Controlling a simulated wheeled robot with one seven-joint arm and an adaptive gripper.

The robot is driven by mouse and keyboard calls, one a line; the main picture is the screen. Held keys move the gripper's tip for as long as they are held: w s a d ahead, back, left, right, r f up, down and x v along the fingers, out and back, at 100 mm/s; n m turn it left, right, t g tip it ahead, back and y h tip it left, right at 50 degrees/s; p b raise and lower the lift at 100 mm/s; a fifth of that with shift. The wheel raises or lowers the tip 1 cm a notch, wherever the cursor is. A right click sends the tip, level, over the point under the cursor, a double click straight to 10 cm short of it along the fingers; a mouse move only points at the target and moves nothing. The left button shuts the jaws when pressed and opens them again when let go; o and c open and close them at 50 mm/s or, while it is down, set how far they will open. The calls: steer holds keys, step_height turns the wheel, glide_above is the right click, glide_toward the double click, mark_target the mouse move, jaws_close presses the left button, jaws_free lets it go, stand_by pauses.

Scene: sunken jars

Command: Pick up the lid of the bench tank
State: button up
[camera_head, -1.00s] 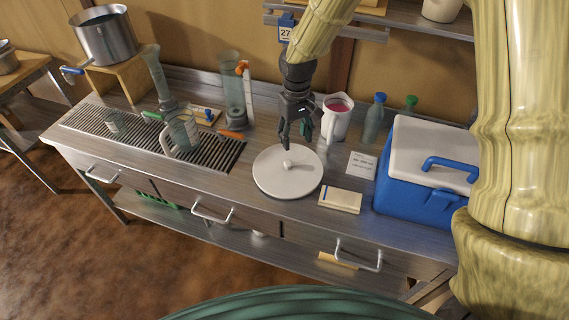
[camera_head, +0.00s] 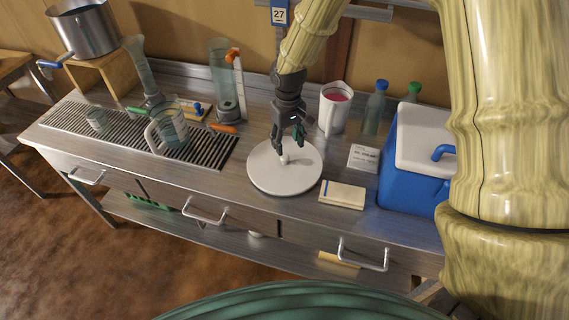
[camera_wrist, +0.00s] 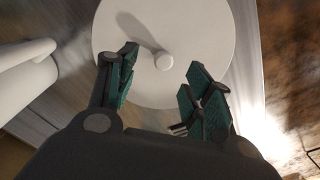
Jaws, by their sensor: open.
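The lid (camera_head: 271,180) is a round white disc with a small white knob (camera_head: 284,159) at its middle. It lies at the level of the steel bench top, near the middle of the bench. My gripper (camera_head: 288,148) is open and points down just above the knob. In the wrist view the lid (camera_wrist: 205,30) fills the upper middle, and its knob (camera_wrist: 164,61) shows beyond and between the open fingers of my gripper (camera_wrist: 160,88). The fingers look empty. Whether they touch the knob cannot be told. What lies under the lid is hidden.
A white jug (camera_head: 334,108) with pink liquid stands behind the lid. A card (camera_head: 363,158) and a notebook (camera_head: 342,194) lie to its right, before a blue cooler (camera_head: 410,180). A glass jug (camera_head: 168,128) stands on the drain grille (camera_head: 100,139) at left.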

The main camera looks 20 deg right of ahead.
mark_target(285, 156)
steer(key=shift+f, duration=1.1)
steer(key=shift+w+a+f+p, duration=0.1)
steer(key=shift+a+f+p, duration=0.1)
steer(key=shift+f+p, duration=0.5)
steer(key=shift+a+f+p, duration=0.2)
steer(key=shift+f+p, duration=0.05)
steer(key=shift+f, duration=1.7)
jaws_close()
